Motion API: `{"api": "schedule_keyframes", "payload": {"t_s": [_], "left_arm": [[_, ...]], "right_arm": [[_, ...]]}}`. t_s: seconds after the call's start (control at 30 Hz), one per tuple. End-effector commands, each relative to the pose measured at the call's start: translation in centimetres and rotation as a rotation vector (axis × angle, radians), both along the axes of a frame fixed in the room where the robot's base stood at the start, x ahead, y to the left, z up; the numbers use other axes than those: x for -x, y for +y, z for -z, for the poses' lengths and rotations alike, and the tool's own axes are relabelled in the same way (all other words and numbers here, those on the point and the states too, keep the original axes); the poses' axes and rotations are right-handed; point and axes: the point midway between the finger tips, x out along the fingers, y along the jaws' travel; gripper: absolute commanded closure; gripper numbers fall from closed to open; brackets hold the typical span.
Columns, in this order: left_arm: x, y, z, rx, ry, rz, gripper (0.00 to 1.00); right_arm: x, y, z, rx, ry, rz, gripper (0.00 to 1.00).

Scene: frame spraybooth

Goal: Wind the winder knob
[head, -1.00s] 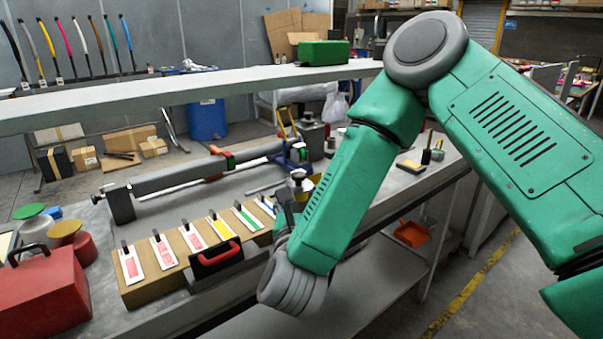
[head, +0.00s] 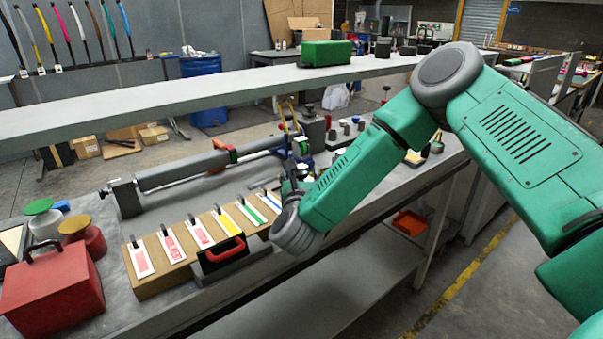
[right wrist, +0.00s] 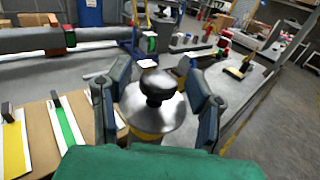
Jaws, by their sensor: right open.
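The winder knob is a black knob (right wrist: 157,88) on a round, shiny metal top with a yellow body under it, in the middle of the right wrist view. My right gripper (right wrist: 157,76) is open, with its dark fingers on the left and right of the knob. A gap shows on both sides, and I see no clear contact. In the head view my right gripper (head: 289,184) is low over the bench at the right end of the sample row and mostly hides the knob. My left gripper is not in view.
A long grey bar fixture (head: 185,170) stands behind. A red toolbox (head: 52,287) is at the left. A shelf (head: 150,98) crosses above.

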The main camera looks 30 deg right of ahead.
Motion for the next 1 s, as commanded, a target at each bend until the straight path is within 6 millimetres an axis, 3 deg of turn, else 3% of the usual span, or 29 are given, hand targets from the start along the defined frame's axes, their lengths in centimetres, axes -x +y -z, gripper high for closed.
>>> {"api": "schedule_keyframes", "payload": {"t_s": [0.1,0.23,0.27,0.67,1.0], "left_arm": [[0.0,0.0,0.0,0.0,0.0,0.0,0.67],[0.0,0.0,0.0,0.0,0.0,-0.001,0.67],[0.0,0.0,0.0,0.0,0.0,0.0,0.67],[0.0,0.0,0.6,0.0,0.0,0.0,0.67],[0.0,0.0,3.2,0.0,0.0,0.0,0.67]], "right_arm": [[0.0,0.0,0.0,0.0,0.0,0.0,0.52],[0.0,-0.1,0.1,-0.002,0.0,-0.001,0.98],[0.0,-0.1,0.1,-0.002,0.0,-0.001,1.0],[0.0,-0.2,0.2,-0.004,0.0,-0.043,1.0],[0.0,-0.4,0.4,-0.006,-0.003,-0.268,1.0]]}}
